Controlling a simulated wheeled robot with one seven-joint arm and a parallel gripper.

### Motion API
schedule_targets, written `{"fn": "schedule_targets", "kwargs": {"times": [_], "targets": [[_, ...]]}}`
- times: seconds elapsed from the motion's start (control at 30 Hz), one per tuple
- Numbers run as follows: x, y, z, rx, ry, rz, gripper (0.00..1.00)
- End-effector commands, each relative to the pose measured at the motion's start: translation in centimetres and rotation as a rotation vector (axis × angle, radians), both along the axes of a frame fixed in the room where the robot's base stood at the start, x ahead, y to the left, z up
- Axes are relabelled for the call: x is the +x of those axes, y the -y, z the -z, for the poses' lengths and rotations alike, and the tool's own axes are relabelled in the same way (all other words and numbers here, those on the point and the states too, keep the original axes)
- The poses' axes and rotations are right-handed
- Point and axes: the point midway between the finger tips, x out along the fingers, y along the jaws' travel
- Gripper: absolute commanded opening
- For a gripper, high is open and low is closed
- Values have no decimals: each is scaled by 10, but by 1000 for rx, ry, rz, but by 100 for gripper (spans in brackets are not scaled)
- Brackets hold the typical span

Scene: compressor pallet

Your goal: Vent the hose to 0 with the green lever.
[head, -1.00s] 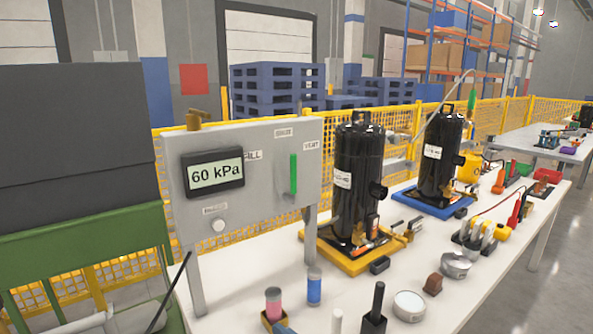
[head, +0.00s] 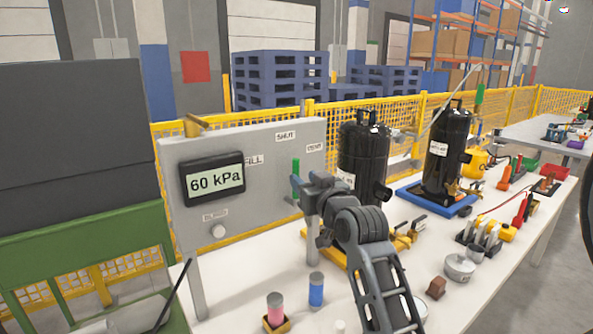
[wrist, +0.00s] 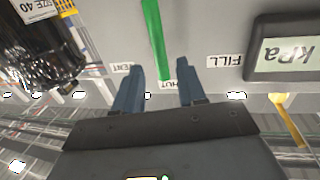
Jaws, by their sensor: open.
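The green lever (head: 296,176) is on the grey panel (head: 255,148), upright under the SHUT label, between FILL and VENT. The display (head: 213,179) reads 60 kPa. My gripper (head: 308,187) is close to the panel at the lever and partly hides its lower part. The wrist view is upside down. There the lever (wrist: 154,38) runs between the two open blue-grey fingertips of my gripper (wrist: 160,66). Contact with either finger cannot be told.
A black compressor (head: 364,155) stands just right of the panel, close to my arm. A second one (head: 441,160) stands on a blue base farther right. A round knob (head: 218,231) sits low on the panel. Pink and blue cylinders (head: 316,290) stand on the table in front.

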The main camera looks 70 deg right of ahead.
Motion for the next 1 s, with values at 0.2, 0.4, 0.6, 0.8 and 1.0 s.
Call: {"fn": "schedule_targets", "kwargs": {"times": [0.2, 0.4, 0.6, 0.8, 1.0], "targets": [[26, 24, -3, -1, 1, 0, 40], [40, 36, -1, -1, 1, 0, 40], [43, 39, 0, -1, 1, 0, 40], [42, 39, 0, -1, 1, 0, 35], [42, 39, 0, -1, 1, 0, 16]]}}
